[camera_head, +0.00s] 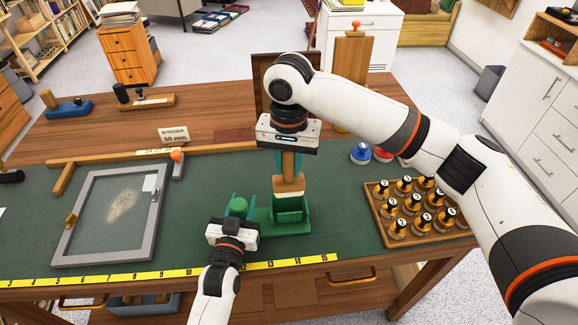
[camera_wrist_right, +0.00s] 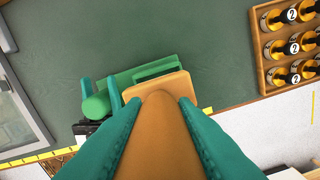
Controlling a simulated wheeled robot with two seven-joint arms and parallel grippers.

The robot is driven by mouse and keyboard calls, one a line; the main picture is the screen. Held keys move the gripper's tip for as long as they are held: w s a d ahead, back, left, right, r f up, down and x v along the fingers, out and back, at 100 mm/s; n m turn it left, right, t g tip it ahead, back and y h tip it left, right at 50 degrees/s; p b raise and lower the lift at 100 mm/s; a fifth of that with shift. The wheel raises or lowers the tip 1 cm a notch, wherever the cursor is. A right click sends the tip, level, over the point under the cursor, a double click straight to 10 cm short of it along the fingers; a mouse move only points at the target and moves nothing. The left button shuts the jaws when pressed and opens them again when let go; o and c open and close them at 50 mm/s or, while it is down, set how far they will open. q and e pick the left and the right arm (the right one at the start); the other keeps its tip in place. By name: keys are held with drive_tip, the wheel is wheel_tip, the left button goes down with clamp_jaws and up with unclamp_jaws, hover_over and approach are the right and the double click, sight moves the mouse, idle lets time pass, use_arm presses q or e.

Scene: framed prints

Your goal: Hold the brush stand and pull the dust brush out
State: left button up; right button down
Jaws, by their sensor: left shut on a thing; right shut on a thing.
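The green brush stand (camera_head: 292,228) is on the green mat near the table's front edge, with a green knob (camera_head: 238,207) at its left. My left gripper (camera_head: 237,208) is shut on the stand at this knob. The dust brush (camera_head: 289,183) has a wooden handle and pale bristles and is upright above the stand. My right gripper (camera_head: 289,160) is shut on the brush handle from above. In the right wrist view the brush (camera_wrist_right: 160,110) fills the space between the teal fingers, and the stand (camera_wrist_right: 135,85) shows behind it. Whether the bristle tips are clear of the stand is hard to tell.
A framed glass pane (camera_head: 110,215) lies at the left. A wooden tray (camera_head: 385,238) of several numbered black-topped bottles stands at the right. A yellow ruler strip (camera_head: 180,273) runs along the front edge. Red and blue round things (camera_head: 361,153) sit behind the tray.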

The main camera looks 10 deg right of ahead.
use_arm(q)
drive_tip(key=o, duration=1.3)
